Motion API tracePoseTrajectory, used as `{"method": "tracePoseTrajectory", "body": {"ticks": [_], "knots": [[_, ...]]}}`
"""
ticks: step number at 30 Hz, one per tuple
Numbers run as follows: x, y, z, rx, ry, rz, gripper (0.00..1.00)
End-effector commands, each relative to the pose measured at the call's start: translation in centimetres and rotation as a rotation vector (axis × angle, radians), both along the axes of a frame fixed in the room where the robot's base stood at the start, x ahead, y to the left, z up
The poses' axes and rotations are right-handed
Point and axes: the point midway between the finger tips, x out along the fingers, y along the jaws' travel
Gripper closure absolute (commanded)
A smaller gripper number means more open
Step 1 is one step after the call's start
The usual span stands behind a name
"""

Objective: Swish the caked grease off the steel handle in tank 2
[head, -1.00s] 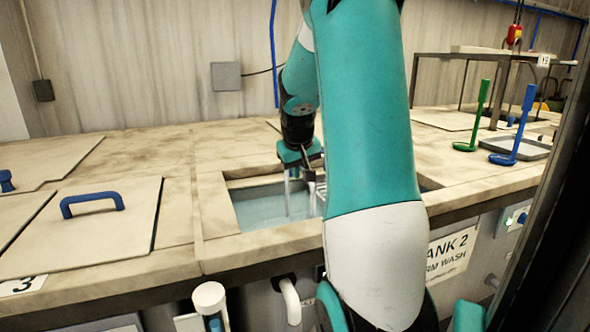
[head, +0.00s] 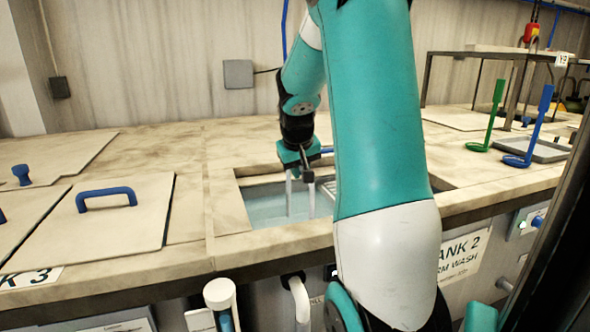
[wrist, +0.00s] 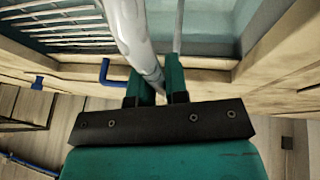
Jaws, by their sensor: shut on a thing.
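In the wrist view my gripper (wrist: 160,88) is shut on the steel handle (wrist: 130,35), a pale, curved, shiny piece. In the head view pale lengths of the steel handle (head: 289,195) hang from the fingers down to the bluish liquid (head: 265,207). How deep it reaches, and any caked grease on it, I cannot make out.
A closed lid with a blue handle (head: 106,198) lies left of the opening, above the tank 3 label (head: 30,277). Green (head: 489,120) and blue (head: 532,130) upright-handled tools stand at right beside a tray. In the wrist view a wire rack (wrist: 50,25) shows at upper left.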

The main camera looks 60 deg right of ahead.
Motion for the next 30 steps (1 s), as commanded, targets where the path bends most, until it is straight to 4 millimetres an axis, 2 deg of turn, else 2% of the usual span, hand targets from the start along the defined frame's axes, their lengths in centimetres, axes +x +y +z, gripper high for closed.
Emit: {"method": "tracePoseTrajectory", "body": {"ticks": [13,23,30], "knots": [[-0.4,-0.6,0.1,-0.003,-0.003,0.000,1.00],[-1.7,-2.3,0.1,-0.003,-0.003,0.000,1.00],[-0.9,-1.3,0.2,-0.004,-0.002,0.005,1.00]]}}
